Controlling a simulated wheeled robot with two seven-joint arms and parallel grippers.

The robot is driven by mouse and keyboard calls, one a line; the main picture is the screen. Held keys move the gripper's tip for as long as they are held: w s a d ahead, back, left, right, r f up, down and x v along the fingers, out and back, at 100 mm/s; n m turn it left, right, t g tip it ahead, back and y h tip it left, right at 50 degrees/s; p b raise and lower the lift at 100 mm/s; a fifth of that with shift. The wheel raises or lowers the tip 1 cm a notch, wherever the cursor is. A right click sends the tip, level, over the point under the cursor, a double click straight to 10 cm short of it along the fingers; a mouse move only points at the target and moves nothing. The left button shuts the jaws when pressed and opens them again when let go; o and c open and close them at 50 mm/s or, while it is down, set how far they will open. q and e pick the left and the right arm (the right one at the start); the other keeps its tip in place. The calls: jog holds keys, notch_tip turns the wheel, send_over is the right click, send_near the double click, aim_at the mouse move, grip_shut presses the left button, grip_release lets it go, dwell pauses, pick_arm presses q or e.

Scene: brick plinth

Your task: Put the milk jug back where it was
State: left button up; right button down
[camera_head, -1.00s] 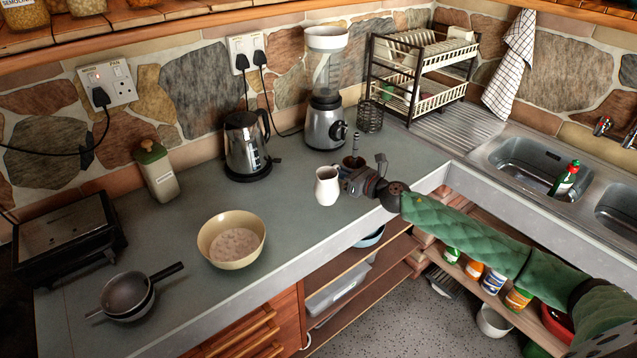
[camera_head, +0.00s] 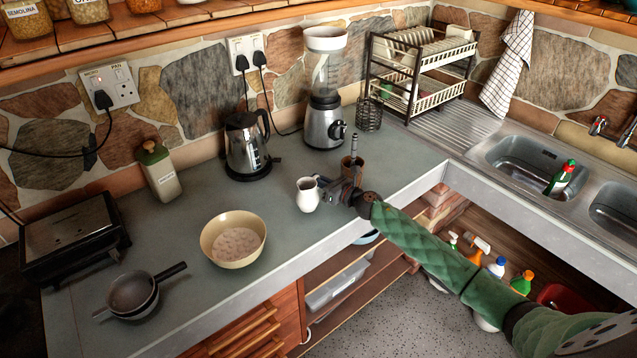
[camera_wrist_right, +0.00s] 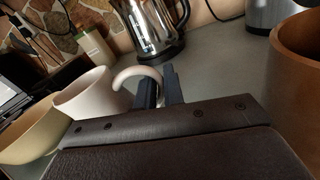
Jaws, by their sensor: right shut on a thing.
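The white milk jug (camera_head: 308,197) is over the grey counter, right of the cream bowl. My right gripper (camera_head: 326,189) is at its right side, shut on its handle. In the right wrist view the jug (camera_wrist_right: 92,95) is left of the dark fingers (camera_wrist_right: 160,88), and its curved handle runs to them. The jug looks roughly upright, its open top showing in the head view. I cannot tell whether its base touches the counter. My left gripper is not in view.
A brown pot (camera_head: 353,170) stands close behind my right gripper. The cream bowl (camera_head: 232,257) of pale contents stands to the left, the kettle (camera_head: 247,147) and blender (camera_head: 324,120) behind. The sieve-like pan (camera_head: 133,294) is front left. Counter between bowl and jug is clear.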

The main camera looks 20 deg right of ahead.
jog(key=shift+f, duration=0.85)
jog(key=c, duration=1.5)
grip_release()
jog(key=shift+r, duration=0.2)
jog(key=shift+s+d+f+b, duration=0.3)
jog(key=shift+s+d+b, duration=0.15)
jog(key=shift+s, duration=0.25)
jog(key=shift+b+v, duration=0.3)
jog(key=shift+v, duration=0.45)
jog(key=b+v, duration=0.3)
jog(key=v, duration=0.4)
jog(key=shift+s+d+r, duration=0.1)
jog(key=shift+s+d, duration=0.05)
jog(key=shift+s, duration=0.1)
jog(key=shift+s+d+r, duration=0.15)
jog(key=shift+s+d, duration=0.2)
jog(key=shift+s, duration=0.2)
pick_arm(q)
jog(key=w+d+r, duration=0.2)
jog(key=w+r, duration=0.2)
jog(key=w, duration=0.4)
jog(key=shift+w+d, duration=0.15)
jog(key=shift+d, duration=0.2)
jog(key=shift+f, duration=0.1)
